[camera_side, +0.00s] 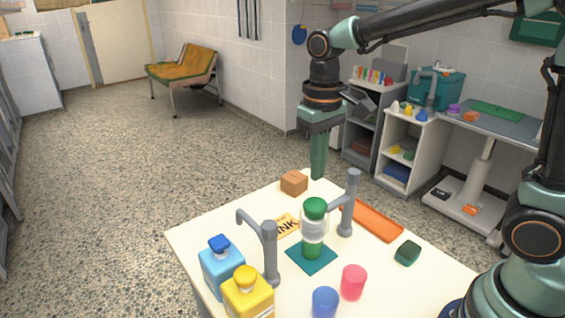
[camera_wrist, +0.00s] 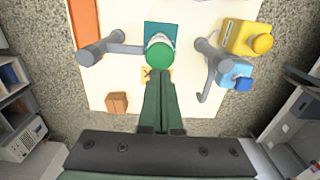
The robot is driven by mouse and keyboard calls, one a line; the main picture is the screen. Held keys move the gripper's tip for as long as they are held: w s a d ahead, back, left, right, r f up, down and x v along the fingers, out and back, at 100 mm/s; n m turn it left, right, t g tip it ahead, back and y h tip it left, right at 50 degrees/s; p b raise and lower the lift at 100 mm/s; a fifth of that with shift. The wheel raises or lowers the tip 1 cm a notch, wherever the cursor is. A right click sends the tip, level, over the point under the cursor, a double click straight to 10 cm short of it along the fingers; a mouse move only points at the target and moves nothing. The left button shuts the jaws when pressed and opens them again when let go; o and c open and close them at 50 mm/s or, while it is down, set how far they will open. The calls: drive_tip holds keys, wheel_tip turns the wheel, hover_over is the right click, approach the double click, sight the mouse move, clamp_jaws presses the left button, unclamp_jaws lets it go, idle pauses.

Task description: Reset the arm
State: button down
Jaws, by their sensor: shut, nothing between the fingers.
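My gripper (camera_side: 318,172) hangs pointing down over the far edge of the white table (camera_side: 205,238), with its green fingers shut and empty. In the wrist view the closed fingers (camera_wrist: 160,76) reach up the middle of the picture. A clear jar with a green lid (camera_side: 315,212) stands upright on a teal mat (camera_side: 304,262) between two grey posts. My gripper is behind it in the side view and looks apart from it.
A brown block (camera_side: 294,183) lies near my gripper. Grey taps (camera_side: 268,252) and (camera_side: 350,202) rise as obstacles. Blue (camera_side: 222,268) and yellow bottles (camera_side: 248,295), blue (camera_side: 325,303) and red cups (camera_side: 353,282), a green block (camera_side: 407,252) and an orange tray (camera_side: 372,221) occupy the table.

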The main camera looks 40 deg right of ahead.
drive_tip(key=shift+r, duration=0.8)
drive_tip(key=shift+r, duration=0.1)
drive_tip(key=s+d+r+t, duration=0.1)
drive_tip(key=s+d+t, duration=0.4)
drive_tip(key=s+d, duration=0.2)
drive_tip(key=shift+s+r+t, duration=0.3)
drive_tip(key=shift+s+r, duration=0.05)
drive_tip(key=shift+s, duration=0.15)
idle(0.8)
